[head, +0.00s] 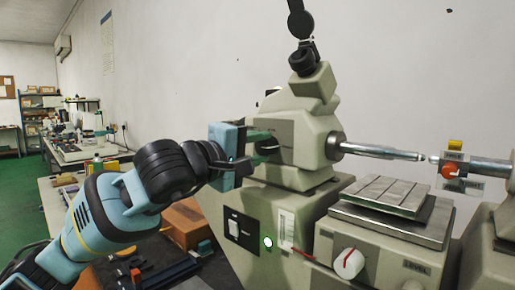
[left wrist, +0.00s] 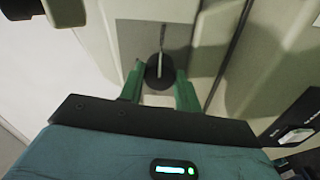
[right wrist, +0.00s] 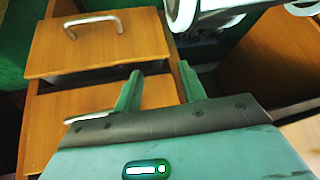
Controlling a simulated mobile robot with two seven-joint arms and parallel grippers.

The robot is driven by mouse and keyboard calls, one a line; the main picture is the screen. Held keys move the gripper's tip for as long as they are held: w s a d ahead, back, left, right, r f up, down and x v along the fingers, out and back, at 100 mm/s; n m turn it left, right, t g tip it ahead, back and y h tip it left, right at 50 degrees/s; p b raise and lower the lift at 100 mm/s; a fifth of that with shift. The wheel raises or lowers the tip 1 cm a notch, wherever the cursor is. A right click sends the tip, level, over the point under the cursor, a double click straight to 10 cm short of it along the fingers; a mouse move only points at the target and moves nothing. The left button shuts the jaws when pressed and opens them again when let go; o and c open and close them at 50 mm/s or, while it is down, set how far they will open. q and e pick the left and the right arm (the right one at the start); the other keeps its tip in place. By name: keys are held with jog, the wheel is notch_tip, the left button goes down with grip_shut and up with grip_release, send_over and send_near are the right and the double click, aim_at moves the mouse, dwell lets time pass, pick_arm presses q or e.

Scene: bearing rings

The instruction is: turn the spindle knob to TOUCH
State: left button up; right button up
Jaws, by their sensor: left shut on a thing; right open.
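The spindle knob (left wrist: 158,72) is a dark round knob with a pale pointer line, on the headstock's (head: 298,140) grey-beige face. In the left wrist view its pointer runs roughly up and down the picture. My left gripper (left wrist: 160,82) has its green fingers on both sides of the knob and is shut on it. In the head view this gripper (head: 264,143) is at the headstock's left side, partly covering the dark knob. I see no readable TOUCH mark. My right gripper (right wrist: 160,84) is open and empty, above wooden drawers.
A white dial with a red line (head: 348,263) is on the machine's front, below a stepped metal table (head: 395,220). A red-orange knob (head: 449,171) sits at the right. A wooden drawer front (right wrist: 97,42) with a metal handle is near my right gripper.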

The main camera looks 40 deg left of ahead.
pick_arm(q)
jog(key=shift+m, duration=0.3)
jog(key=o, duration=1)
jog(key=s+b, duration=0.1)
jog(key=s, duration=0.4)
jog(key=s+b, duration=0.1)
jog(key=s, duration=0.1)
jog(key=shift+s+a+f+b, duration=0.15)
jog(key=shift+s+a+b, duration=0.15)
jog(key=shift+s, duration=0.1)
